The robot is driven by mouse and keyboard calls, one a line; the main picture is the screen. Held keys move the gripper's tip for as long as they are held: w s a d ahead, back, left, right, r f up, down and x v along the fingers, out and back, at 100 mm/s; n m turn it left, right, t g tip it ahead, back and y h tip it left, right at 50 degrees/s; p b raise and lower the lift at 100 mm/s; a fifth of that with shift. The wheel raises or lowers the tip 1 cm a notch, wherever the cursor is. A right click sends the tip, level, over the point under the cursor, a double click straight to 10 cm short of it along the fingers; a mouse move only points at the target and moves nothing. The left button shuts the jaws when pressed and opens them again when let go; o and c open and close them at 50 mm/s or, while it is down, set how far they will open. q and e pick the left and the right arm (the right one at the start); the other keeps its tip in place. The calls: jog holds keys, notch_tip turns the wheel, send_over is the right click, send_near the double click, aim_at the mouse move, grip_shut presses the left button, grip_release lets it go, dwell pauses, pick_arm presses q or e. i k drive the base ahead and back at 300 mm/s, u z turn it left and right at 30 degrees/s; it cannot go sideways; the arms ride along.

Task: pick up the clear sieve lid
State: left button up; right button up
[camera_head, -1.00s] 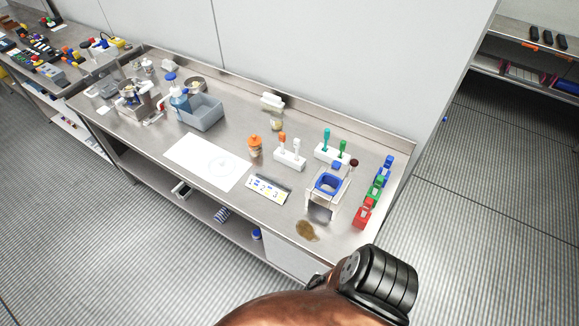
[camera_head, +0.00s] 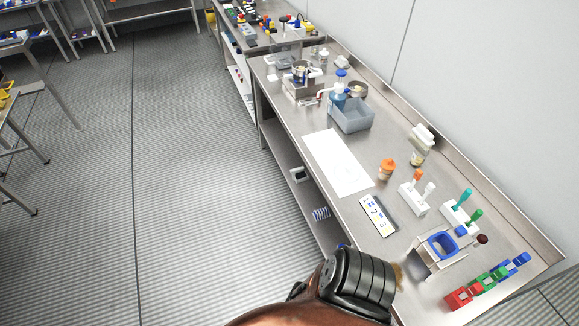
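A small metal sieve-like bowl (camera_head: 300,72) with pale contents sits on a box-shaped stand (camera_head: 303,88) at the far end of the steel bench. A flat pale piece (camera_head: 309,101) lies just in front of that stand. It is too small to tell whether this is the clear sieve lid, and I cannot make the lid out for certain anywhere. Neither of my grippers shows. Only a dark ribbed joint and a brown link of my own arm show at the bottom middle, over the bench's near front edge.
The steel bench (camera_head: 310,148) carries a blue bottle (camera_head: 338,98), a grey bin (camera_head: 352,117), a white sheet (camera_head: 337,162), an orange-topped shaker (camera_head: 386,169), a jar (camera_head: 419,150) and a blue-rimmed container (camera_head: 441,246). Open floor (camera_head: 180,180) lies left. A wall stands behind.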

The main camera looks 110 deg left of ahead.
aim_at(345, 171)
jog(key=u, duration=2.2)
